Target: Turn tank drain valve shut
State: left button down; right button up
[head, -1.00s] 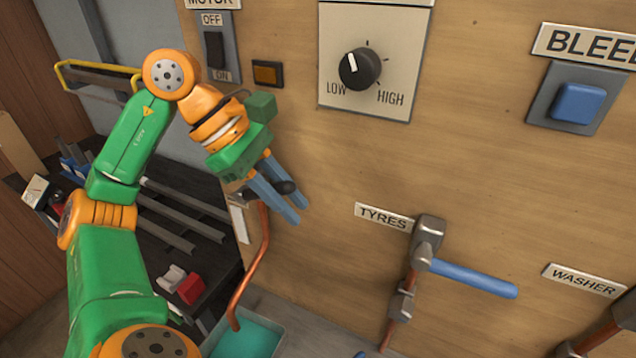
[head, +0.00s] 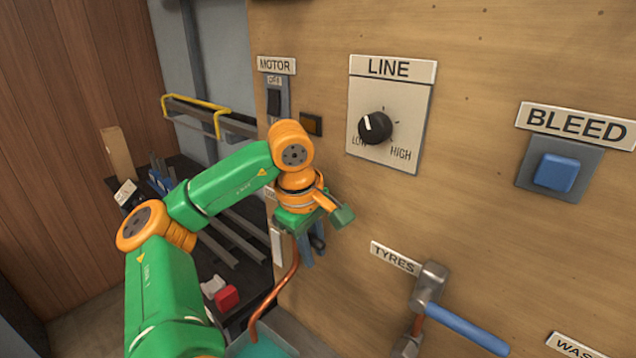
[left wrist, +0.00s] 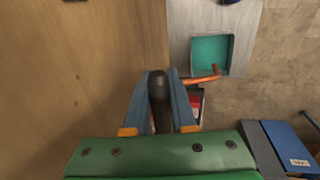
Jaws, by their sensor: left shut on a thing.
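My left gripper (head: 311,254) points down close to the wooden panel's left edge, at the top of a copper pipe (head: 277,293). Its blue fingers are shut on a dark handle (head: 319,243), which I take to be the drain valve's. In the left wrist view the handle (left wrist: 159,92) stands between the two fingers (left wrist: 160,76), with the copper pipe (left wrist: 204,79) just beyond. The fingers hide much of the handle, and I cannot read how far it is turned. My right gripper is not in view.
A teal-filled tray (head: 262,349) lies under the pipe. The panel (head: 470,210) carries a MOTOR switch (head: 274,101), LINE knob (head: 375,127), blue BLEED button (head: 556,172) and blue-handled TYRES valve (head: 465,328). A dark bench with rails (head: 235,238) stands behind my left arm.

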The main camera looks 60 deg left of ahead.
aim_at(311, 235)
pick_arm(q)
jog(key=shift+d+f, duration=0.1)
jog(key=shift+f, duration=0.15)
jog(key=c, duration=0.8)
grip_release()
jog(key=shift+o, duration=0.2)
jog(key=shift+r, duration=0.15)
jog(key=p+v, duration=0.4)
jog(key=v, duration=0.1)
jog(key=shift+w+r, duration=0.15)
jog(key=shift+r, duration=0.05)
jog(key=shift+f, duration=0.15)
jog(key=shift+s+r, duration=0.35)
jog(key=shift+r, duration=0.5)
